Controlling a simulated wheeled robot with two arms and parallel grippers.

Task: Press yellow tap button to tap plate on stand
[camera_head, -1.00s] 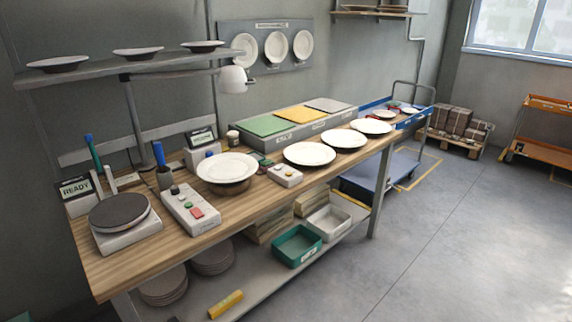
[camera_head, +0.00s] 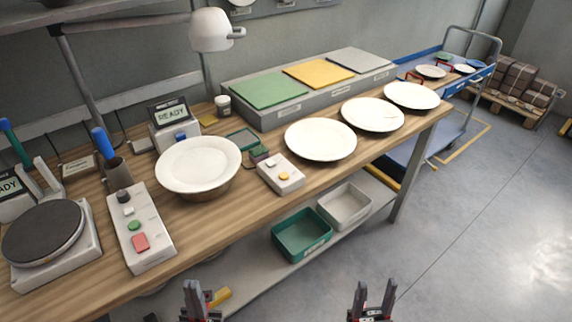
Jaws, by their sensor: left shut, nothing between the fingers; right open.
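The yellow button (camera_head: 284,176) sits on top of a small white box (camera_head: 279,186) near the table's front edge, with a white button behind it. A white plate (camera_head: 199,163) rests on a round brown stand (camera_head: 212,191) left of that box. My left gripper (camera_head: 198,290) is at the bottom of the view, in front of the table, shut and empty. My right gripper (camera_head: 372,292) is further right at the bottom edge, open and empty. Both are apart from the button and the plate.
A control box (camera_head: 145,240) with red and green buttons and a round dark turntable (camera_head: 44,234) stand on the left. White plates (camera_head: 320,139) line the right of the wooden table, before green, yellow and grey pads (camera_head: 318,73). Bins (camera_head: 302,235) sit on the lower shelf.

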